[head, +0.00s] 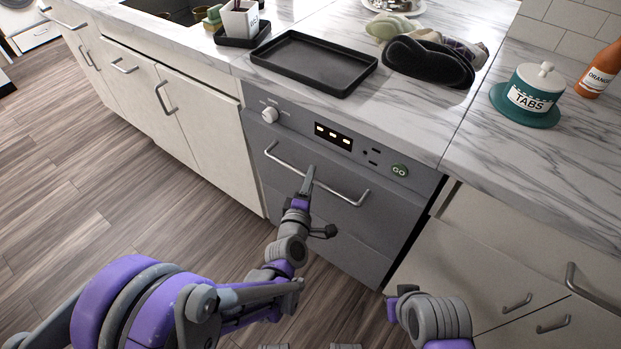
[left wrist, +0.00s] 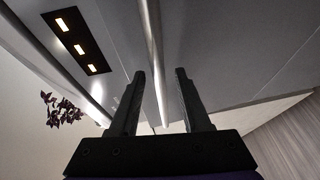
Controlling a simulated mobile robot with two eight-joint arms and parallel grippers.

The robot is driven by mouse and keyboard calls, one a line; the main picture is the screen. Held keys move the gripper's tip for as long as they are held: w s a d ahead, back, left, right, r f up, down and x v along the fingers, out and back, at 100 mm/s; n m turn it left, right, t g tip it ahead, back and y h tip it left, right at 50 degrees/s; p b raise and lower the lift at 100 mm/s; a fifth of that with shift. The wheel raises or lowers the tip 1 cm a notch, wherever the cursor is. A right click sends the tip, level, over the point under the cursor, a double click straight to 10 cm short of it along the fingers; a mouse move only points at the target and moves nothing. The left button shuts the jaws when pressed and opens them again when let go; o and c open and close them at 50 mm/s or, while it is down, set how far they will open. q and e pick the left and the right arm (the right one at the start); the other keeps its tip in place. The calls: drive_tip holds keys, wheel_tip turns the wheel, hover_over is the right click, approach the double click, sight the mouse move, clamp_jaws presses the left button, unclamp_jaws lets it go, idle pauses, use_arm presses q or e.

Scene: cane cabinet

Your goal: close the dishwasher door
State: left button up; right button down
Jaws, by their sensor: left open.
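The grey dishwasher door (head: 310,205) stands upright under the counter, below a control panel (head: 340,140) with a knob, a lit display and a green GO button. Whether it is fully shut or slightly ajar I cannot tell. Its silver bar handle (head: 345,194) runs across the upper door. My left gripper (head: 309,180) is at the middle of this handle. In the left wrist view the handle bar (left wrist: 153,45) runs down between the two open fingers (left wrist: 160,90), which are not closed on it.
Pale cabinets flank the dishwasher, with drawers (head: 480,270) on the right. The wooden floor (head: 110,180) is clear at the left.

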use_arm(q)
drive_tip(key=shift+w, duration=0.3)
clamp_jaws()
drive_tip(key=shift+d, duration=0.1)
idle(1.2)
